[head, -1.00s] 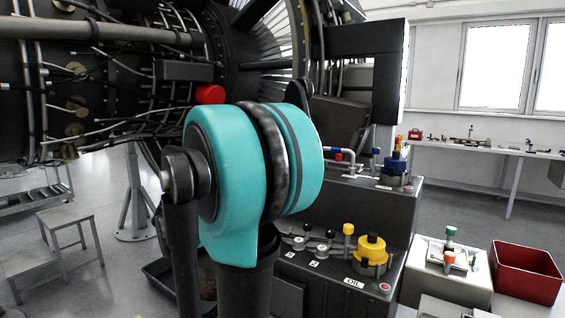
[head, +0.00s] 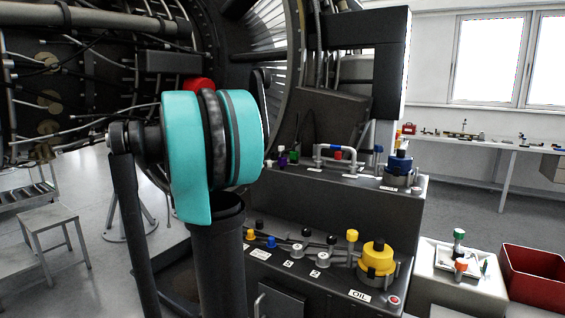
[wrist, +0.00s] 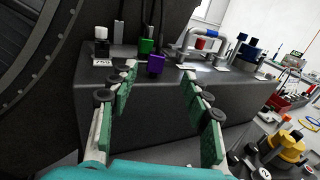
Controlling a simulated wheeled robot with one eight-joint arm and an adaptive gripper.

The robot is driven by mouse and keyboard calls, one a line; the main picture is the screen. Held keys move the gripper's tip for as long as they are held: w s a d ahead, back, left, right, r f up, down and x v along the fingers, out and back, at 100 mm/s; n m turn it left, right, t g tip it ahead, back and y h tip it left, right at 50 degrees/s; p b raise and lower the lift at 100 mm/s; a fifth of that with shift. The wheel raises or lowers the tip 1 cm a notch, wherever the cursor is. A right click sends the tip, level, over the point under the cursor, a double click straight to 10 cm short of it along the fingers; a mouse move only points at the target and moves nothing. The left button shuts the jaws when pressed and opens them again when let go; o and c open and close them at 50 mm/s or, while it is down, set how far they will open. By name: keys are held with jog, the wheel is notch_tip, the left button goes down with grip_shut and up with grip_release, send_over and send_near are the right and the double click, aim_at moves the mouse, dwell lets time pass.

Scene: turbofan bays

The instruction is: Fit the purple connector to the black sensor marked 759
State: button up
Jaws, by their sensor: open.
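My gripper (wrist: 160,73) is open in the wrist view, its green-padded fingers pointing at the dark console, with nothing between the pads. The purple connector (wrist: 155,65) appears beyond the fingertips, nearer the left one, close to the console's upper edge; contact with the pads does not show. In the head view the purple connector (head: 282,158) is small, on the upper step. A white-topped piece (wrist: 101,47) stands upright left of it behind a label (wrist: 102,62) that seems to read 759. The black sensor itself is hard to make out. My gripper is hidden in the head view.
A green connector (wrist: 146,46) stands just behind the purple one. A metal pipe handle (head: 335,150) and a blue cap (head: 398,163) lie to the right. Levers and a yellow cap (head: 378,258) fill the lower step. The engine (head: 110,80) is at left.

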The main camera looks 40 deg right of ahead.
aim_at(279, 158)
jog(key=d, duration=1)
jog(key=shift+s+d, duration=0.15)
jog(key=shift+s, duration=0.2)
grip_shut()
